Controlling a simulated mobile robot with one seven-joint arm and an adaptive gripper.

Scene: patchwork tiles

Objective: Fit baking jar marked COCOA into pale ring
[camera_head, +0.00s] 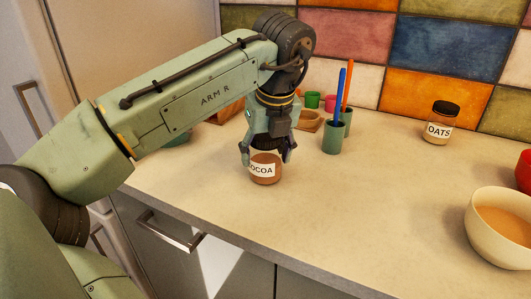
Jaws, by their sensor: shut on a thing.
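The baking jar marked COCOA (265,176) is upright near the front edge of the counter, with brown contents and a white label. My gripper (267,152) points down from above and is shut on the jar, one finger on each side. The fingers and wrist hide the jar's top. I cannot tell whether the jar's base touches the counter. I cannot make out a pale ring; the arm and gripper cover part of the counter behind.
Small wooden (309,122), green (312,99) and pink things are further back. An OATS jar (440,124) and a cream bowl (500,232) are at right. The counter's middle is clear.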

